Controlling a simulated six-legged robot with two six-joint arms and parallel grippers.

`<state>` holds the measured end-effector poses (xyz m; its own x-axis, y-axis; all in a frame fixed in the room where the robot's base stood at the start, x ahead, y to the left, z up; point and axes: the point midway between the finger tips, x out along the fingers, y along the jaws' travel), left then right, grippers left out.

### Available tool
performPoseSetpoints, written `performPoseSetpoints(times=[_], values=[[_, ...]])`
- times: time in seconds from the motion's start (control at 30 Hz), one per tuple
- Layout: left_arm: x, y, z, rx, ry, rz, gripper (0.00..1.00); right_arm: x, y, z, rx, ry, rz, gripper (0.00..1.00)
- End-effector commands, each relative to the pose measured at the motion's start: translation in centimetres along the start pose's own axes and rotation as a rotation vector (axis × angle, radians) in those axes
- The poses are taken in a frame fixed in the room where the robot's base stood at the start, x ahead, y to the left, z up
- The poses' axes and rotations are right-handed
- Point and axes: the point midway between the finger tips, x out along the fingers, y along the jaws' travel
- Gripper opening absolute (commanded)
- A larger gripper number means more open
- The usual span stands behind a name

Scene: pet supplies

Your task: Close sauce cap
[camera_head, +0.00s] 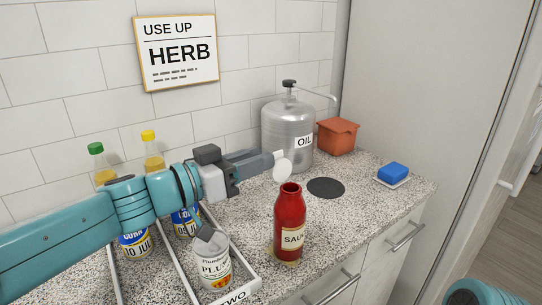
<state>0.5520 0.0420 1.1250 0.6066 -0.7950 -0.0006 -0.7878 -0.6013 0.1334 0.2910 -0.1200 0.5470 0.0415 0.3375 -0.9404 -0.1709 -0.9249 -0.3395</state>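The red sauce bottle (289,218) stands upright on the speckled counter, with a pale label and a dark open mouth at the top. A white round cap (283,167) stands tilted up just above the left side of its mouth; whether it is hinged to the neck is too small to tell. My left gripper (273,159) reaches in from the left, its fingertips right beside the upper left of the cap. The fingers overlap in this view, so I cannot tell their gap or whether they grip the cap. My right gripper is out of view.
A metal oil can (288,128) stands behind the bottle. An orange box (337,136), a blue sponge (393,172) and a dark disc (326,188) lie to the right. A white tray (237,292) with tins, including one (214,270), is under my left arm. Two yellow-filled bottles stand behind it.

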Motion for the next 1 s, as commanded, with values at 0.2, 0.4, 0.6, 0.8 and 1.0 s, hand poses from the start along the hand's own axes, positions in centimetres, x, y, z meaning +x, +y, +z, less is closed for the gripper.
performPoseSetpoints(times=[0.2,0.4,0.6,0.8,1.0], values=[[3.4,-0.1,0.0,0.000,0.000,0.001,0.31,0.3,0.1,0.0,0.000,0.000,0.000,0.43],[4.3,-0.3,0.0,0.000,0.000,0.000,0.31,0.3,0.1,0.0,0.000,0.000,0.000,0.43],[4.2,-0.3,-0.1,0.000,0.000,-0.001,0.28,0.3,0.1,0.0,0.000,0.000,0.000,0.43],[4.2,-0.3,-0.1,0.000,0.000,0.000,0.00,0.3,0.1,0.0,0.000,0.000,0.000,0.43],[4.2,-0.3,-0.1,0.002,0.000,0.000,0.00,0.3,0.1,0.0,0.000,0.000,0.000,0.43]])
